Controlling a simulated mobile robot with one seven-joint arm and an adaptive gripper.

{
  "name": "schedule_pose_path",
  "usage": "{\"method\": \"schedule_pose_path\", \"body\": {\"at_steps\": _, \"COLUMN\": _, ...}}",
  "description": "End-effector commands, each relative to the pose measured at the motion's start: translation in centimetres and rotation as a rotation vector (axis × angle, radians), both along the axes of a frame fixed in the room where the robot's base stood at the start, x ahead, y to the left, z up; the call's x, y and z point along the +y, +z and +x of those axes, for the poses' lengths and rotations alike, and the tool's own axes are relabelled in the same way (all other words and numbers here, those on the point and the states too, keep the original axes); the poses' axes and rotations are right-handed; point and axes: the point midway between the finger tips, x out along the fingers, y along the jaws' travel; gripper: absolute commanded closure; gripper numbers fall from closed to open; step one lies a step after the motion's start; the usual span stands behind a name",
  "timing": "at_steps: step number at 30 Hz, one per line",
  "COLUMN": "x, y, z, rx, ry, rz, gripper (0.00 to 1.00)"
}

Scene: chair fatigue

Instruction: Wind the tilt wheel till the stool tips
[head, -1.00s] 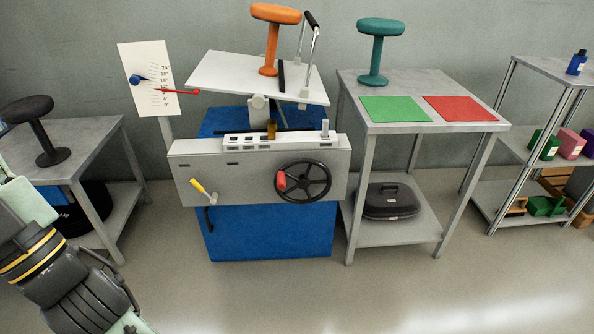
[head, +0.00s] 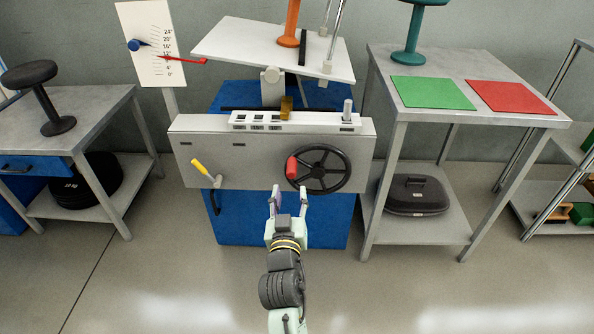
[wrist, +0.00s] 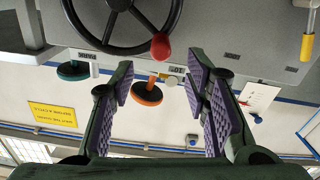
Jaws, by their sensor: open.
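The black tilt wheel (head: 324,170) with its red knob (head: 292,168) is on the front of the grey machine panel (head: 230,150). The orange stool (head: 290,25) stands on the tilted white platform (head: 240,45), its top cut off in the head view. My gripper (head: 289,190) is open and empty, in front of the panel just below the red knob. In the wrist view the picture is upside down; the red knob (wrist: 160,46) and wheel (wrist: 120,22) show beyond my open fingers (wrist: 160,95), apart from them.
A dial board (head: 153,45) with a red pointer stands left of the platform. A yellow-handled lever (head: 202,168) sticks out of the panel's left side. Tables flank the machine; the right one holds green (head: 432,92) and red (head: 510,97) mats. The floor in front is clear.

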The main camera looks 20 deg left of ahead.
Motion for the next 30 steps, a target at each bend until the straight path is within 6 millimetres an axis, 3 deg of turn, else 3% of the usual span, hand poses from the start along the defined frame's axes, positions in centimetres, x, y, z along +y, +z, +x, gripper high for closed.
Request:
{"method": "schedule_pose_path", "body": {"at_steps": 6, "x": 1.3, "y": 0.4, "z": 4.2, "rx": -0.001, "ry": 0.001, "rz": 0.002, "gripper": 0.57}}
{"method": "schedule_pose_path", "body": {"at_steps": 13, "x": 2.3, "y": 0.3, "z": 7.4, "rx": -0.002, "ry": 0.002, "rz": 0.004, "gripper": 0.57}}
{"method": "schedule_pose_path", "body": {"at_steps": 26, "x": 2.5, "y": 0.1, "z": 8.5, "rx": -0.001, "ry": 0.002, "rz": 0.002, "gripper": 0.57}}
{"method": "schedule_pose_path", "body": {"at_steps": 30, "x": 2.5, "y": 0.1, "z": 8.5, "rx": -0.001, "ry": 0.002, "rz": 0.002, "gripper": 0.66}}
